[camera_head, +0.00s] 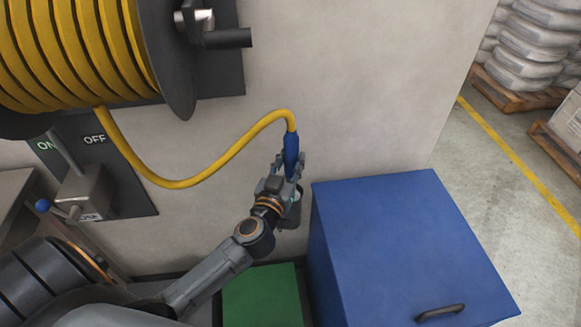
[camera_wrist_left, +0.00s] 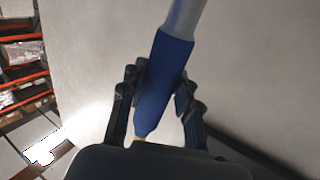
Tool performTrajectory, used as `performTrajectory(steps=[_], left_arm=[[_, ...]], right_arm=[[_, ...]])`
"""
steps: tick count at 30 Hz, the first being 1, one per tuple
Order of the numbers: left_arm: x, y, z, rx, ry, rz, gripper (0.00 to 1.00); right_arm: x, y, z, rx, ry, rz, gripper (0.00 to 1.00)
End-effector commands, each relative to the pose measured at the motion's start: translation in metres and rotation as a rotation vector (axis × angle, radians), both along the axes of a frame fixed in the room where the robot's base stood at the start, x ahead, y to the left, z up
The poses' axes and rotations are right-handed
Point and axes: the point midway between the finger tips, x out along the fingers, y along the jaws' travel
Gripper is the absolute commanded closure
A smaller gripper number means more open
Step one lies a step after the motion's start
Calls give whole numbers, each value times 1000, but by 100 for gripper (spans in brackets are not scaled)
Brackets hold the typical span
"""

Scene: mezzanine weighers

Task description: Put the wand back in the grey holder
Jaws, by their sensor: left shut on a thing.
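The wand's blue grip (camera_head: 291,148) stands nearly upright in front of the wall, with a yellow hose (camera_head: 235,158) joined to its upper end. My left gripper (camera_head: 288,168) is shut around the lower part of this grip. In the left wrist view the blue grip (camera_wrist_left: 164,84) lies between the fingers (camera_wrist_left: 157,98), and a grey tube (camera_wrist_left: 186,17) runs on from it to the top edge. A dark grey, cup-like shape (camera_head: 291,217) shows just below the gripper; I cannot tell whether it is the holder. The right gripper is out of view.
A hose reel (camera_head: 75,50) and an ON/OFF lever plate (camera_head: 112,165) are on the wall at left. A blue lidded box (camera_head: 400,235) stands close right of the gripper. A green box (camera_head: 262,295) sits below.

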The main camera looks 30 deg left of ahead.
Motion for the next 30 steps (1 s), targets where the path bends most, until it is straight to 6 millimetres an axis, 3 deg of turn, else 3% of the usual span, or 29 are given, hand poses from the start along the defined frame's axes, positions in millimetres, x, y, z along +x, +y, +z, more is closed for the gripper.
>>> performTrajectory(steps=[1,12,13,16,27,30], left_arm=[[0,-1,-8,-2,0,0,100],[0,0,-10,2,-1,-1,100],[0,0,-10,1,0,-1,64],[0,0,-10,1,0,-1,46],[0,0,-6,0,-2,-1,46],[-12,-3,-8,2,2,-2,46]], right_arm=[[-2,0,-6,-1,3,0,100],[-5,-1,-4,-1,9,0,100],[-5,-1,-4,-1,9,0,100],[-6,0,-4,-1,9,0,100],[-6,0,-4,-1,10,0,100],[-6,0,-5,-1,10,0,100]])
